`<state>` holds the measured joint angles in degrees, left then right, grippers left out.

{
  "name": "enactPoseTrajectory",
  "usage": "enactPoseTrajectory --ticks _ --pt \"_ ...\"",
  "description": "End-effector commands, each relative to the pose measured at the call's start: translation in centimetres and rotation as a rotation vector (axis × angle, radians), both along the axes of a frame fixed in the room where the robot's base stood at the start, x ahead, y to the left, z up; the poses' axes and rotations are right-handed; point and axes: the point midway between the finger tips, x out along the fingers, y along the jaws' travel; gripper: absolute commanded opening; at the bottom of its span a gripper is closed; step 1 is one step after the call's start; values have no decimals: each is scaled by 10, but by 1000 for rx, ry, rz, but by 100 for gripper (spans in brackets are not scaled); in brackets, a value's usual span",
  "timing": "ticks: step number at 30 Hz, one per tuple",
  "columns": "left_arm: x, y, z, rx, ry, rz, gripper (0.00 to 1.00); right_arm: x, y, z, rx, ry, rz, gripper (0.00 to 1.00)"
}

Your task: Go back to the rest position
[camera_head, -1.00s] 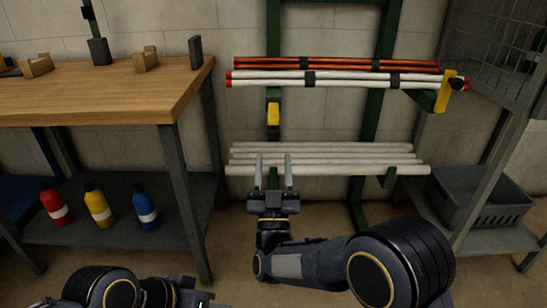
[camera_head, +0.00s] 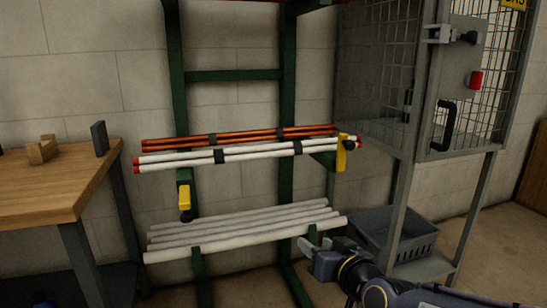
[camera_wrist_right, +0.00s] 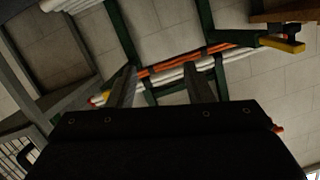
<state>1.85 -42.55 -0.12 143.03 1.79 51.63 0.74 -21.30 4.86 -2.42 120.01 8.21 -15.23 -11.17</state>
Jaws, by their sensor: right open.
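My right gripper (camera_head: 312,246) is low in the head view, at the right end of the lower white tubes (camera_head: 240,232) on the rack. Its arm comes in from the bottom right. In the right wrist view its two fingers (camera_wrist_right: 162,85) are apart with nothing between them. The green rack (camera_head: 287,100) shows beyond them. Whether the gripper touches the tubes or is in front of them is hard to tell, but it appears to be in front. My left gripper is not in the head view.
Orange and white tubes (camera_head: 240,146) lie strapped on the upper rack arms. A wooden workbench (camera_head: 60,180) stands at left. A wire cage (camera_head: 375,70) stands at right, with a grey crate (camera_head: 395,236) on a shelf below. A yellow-ended bracket (camera_head: 184,197) sits on the left post.

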Motion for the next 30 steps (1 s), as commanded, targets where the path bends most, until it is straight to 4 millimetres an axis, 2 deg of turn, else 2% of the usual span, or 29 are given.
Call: enactPoseTrajectory --ticks 1,3,6,12,20,21,30 --pt "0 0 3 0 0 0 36 -24 -26 -2 4 74 -10 46" --pt "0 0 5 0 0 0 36 -60 -52 -17 2 198 -10 46" --pt "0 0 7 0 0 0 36 -112 -77 -38 -1 354 -16 46" --pt "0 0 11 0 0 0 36 -195 -103 -74 -1 589 -41 46" --pt "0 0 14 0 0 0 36 -282 -114 -111 8 827 -89 46" --pt "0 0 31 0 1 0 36 -282 -113 -94 6 834 -85 46" --pt "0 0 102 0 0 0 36 -280 -113 -23 6 829 -80 46"
